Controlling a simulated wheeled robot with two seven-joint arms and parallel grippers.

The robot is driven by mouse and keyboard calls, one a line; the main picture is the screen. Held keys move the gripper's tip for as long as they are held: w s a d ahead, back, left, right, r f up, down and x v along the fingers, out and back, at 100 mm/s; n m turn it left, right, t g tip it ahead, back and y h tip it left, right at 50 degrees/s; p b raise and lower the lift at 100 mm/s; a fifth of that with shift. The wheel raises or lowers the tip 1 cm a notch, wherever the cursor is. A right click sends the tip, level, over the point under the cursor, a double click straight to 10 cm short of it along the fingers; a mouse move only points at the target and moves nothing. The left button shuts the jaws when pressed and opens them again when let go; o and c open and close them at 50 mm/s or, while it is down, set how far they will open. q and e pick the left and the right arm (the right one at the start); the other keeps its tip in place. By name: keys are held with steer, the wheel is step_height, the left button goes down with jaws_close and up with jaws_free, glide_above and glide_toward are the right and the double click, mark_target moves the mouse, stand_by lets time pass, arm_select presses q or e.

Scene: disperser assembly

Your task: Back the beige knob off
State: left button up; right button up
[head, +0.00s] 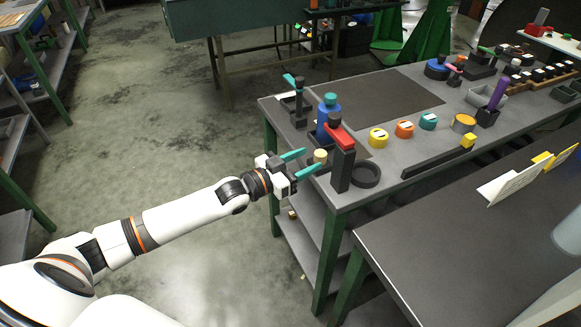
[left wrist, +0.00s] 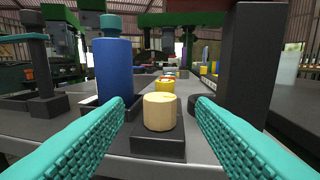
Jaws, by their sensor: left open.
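The beige knob (head: 320,156) is a short pale cylinder near the table's left front corner in the head view. In the left wrist view the beige knob (left wrist: 160,111) stands upright above a dark base block (left wrist: 158,147), centred between my fingers. My left gripper (head: 306,161) is open, with its teal fingers on either side of the knob. In the left wrist view the fingers of my left gripper (left wrist: 158,125) show clear gaps to the knob on both sides. Whether the fingertips reach the knob's depth is hard to tell. My right gripper is not in view.
A blue bottle (left wrist: 114,68) stands left of the knob. A black post with a red top (head: 342,160) stands close on its right, beside a black ring (head: 366,175). Yellow, orange and teal round pieces (head: 378,137) lie further along the table. A dark mat (head: 376,102) lies behind.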

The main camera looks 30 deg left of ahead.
arm_select(q)
steer(key=shift+v, duration=2.25)
